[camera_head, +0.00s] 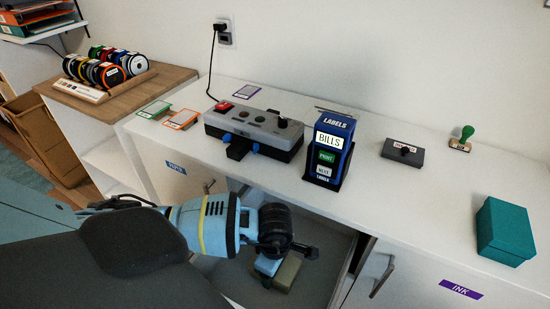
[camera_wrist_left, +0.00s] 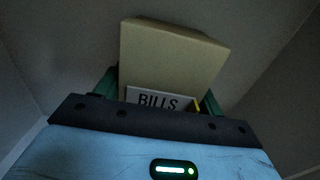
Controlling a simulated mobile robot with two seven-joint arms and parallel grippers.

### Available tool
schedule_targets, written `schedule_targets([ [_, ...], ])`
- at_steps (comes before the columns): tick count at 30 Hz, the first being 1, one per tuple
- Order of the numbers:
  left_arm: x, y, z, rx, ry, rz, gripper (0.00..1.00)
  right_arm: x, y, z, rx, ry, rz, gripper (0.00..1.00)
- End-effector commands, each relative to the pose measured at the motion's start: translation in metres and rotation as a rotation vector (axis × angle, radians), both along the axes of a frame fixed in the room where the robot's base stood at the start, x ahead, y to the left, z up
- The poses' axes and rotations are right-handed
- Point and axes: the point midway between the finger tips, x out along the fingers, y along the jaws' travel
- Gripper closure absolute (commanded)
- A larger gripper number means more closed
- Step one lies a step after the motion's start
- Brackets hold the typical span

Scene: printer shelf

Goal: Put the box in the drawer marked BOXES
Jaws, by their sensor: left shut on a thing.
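My left gripper (camera_head: 270,262) reaches down into an open grey drawer (camera_head: 320,240) under the counter. It is shut on an olive-beige box (camera_head: 288,272). In the left wrist view the box (camera_wrist_left: 172,60) sits between the green fingers, with a white label reading BILLS on its near face. Grey walls surround it there. I cannot tell whether the box touches the drawer floor. The open drawer's front marking is not readable from here. My right gripper is not in view.
On the white counter stand a grey device with buttons (camera_head: 255,130), a blue label printer (camera_head: 330,150) showing BILLS, a stamp pad (camera_head: 402,153), a green stamp (camera_head: 462,138) and a teal box (camera_head: 505,232). A purple INK label (camera_head: 461,289) marks the neighbouring front at right.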

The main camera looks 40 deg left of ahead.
Motion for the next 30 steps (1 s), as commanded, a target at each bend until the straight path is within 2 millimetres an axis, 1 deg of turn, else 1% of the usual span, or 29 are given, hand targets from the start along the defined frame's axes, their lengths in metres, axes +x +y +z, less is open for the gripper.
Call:
schedule_targets([
  [7, 0.0, 0.0, -0.004, 0.001, 0.0, 0.001, 0.55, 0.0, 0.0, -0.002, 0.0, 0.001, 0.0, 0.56],
  [8, 0.0, 0.0, -0.003, 0.001, 0.0, 0.001, 0.27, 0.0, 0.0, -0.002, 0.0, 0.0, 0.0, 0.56],
  [12, 0.0, 0.0, -0.003, 0.001, 0.0, 0.001, 0.1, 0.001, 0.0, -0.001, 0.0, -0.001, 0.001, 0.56],
  [20, 0.0, 0.0, -0.002, 0.001, 0.0, 0.001, 0.1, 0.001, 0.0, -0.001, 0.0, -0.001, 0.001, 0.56],
  [23, 0.0, 0.0, 0.002, 0.001, -0.001, 0.001, 0.1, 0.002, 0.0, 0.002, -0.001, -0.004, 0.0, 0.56],
  [26, 0.001, 0.001, 0.012, 0.002, -0.004, 0.001, 0.1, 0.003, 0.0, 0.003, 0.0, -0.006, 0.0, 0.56],
  [29, 0.001, 0.001, 0.029, 0.001, -0.004, 0.0, 0.1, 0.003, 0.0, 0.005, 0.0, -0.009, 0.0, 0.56],
  [30, 0.001, 0.001, 0.037, 0.001, -0.005, -0.001, 0.1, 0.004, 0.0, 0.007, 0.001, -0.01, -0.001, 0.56],
])
